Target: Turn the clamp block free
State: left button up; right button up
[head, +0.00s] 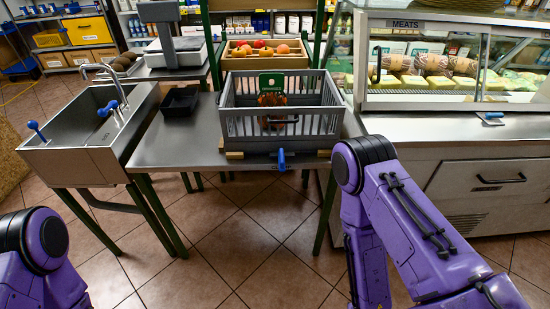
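A grey slatted crate (237,128) sits on the metal table, raised on small wooden pieces at its front corners. A small blue block (282,160) stands upright at the table's front edge, below the middle of the crate's front wall; it looks like the clamp block. How it bears on the crate is too small to tell. A reddish-brown item (271,99) and a green tag-like piece (271,82) show in or behind the crate, partly hidden by its slats. Purple links of both my arms show at the lower left and right, but neither gripper is in view.
A sink (93,128) with blue handles stands left. A black tray (180,101) and a scale (175,50) are left of the crate. A wooden fruit box (263,62) is behind it. A meat counter (445,125) stands right. The floor in front is clear.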

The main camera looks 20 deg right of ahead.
aim_at(281, 155)
jog(key=u, duration=0.15)
jog(key=i, duration=0.7)
jog(key=z, duration=0.7)
jog(key=i, duration=0.45)
jog(key=z, duration=0.45)
jog(key=k, duration=1.3)
jog(key=u, duration=0.35)
jog(key=i, duration=0.5)
jog(key=u, duration=0.05)
